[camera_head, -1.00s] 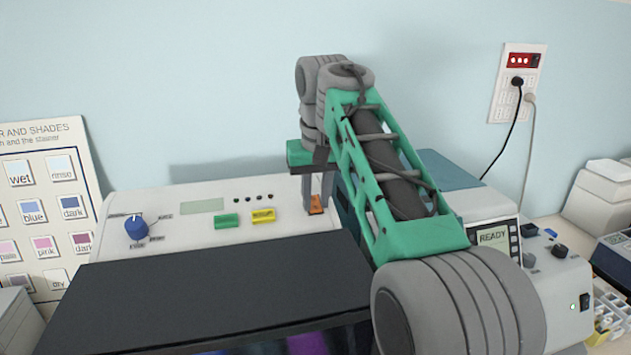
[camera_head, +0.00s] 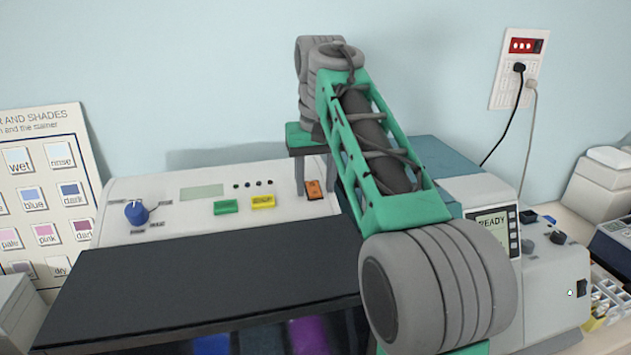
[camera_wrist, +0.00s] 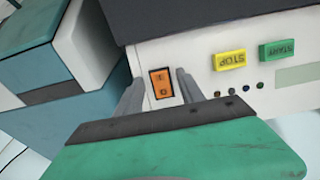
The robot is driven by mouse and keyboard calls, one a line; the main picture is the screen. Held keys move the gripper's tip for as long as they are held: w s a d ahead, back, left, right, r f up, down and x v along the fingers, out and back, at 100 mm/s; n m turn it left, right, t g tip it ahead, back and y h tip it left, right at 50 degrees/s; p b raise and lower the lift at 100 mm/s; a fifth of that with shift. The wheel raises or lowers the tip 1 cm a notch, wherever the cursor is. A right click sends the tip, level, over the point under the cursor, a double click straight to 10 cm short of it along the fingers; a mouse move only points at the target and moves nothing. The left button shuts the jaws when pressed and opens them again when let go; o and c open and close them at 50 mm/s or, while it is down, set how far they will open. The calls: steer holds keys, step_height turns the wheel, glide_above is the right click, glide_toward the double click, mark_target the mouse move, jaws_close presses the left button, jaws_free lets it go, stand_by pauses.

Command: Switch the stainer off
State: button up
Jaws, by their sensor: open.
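The stainer (camera_head: 150,190) is a white machine with a dark lid (camera_head: 200,285). Its orange rocker switch (camera_head: 314,190) sits at the right end of the panel and also shows in the wrist view (camera_wrist: 161,85), upside down. I cannot tell which side of the rocker is pressed. My gripper (camera_head: 313,193) is open and empty, with its fingers pointing down at the panel on either side of the switch. In the wrist view the fingertips (camera_wrist: 158,83) flank the switch; whether they touch the panel is unclear.
A green START button (camera_head: 226,207), yellow STOP button (camera_head: 263,202) and blue knob (camera_head: 136,211) are on the same panel. A grey-and-teal machine reading READY (camera_head: 492,224) stands close on the right. A wall socket with cables (camera_head: 520,68) and a shade chart (camera_head: 45,190) are behind.

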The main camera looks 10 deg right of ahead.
steer(key=shift+r, duration=0.1)
step_height(320, 180, up, 7)
steer(key=s, duration=0.1)
stand_by(0.4)
